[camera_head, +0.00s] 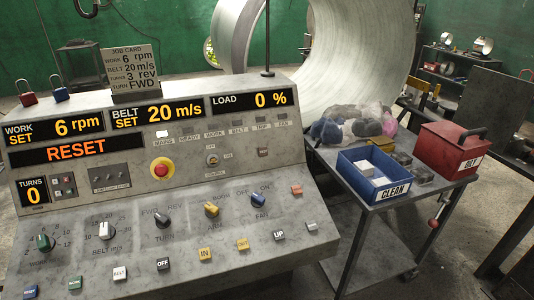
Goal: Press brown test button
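The grey sloped control console (240,215) fills the left and middle of the head view. A small dark brownish button or switch (262,152) sits on its upper panel, right of the silver rotary selector (211,160). Its label is too small to read, so I cannot tell whether it is the test button. A small salmon-red button (296,189) sits lower, right of the blue FAN knob (256,200). Neither of my grippers is in view, and nothing of mine touches the console.
A red emergency stop (161,170) protrudes mid-panel. Several knobs and coloured buttons line the lower slope. The job card (130,70) and two padlocks (60,94) stand on top. At right, a cart holds a blue CLEAN bin (372,190) and red box (448,150). A RESET display glows orange.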

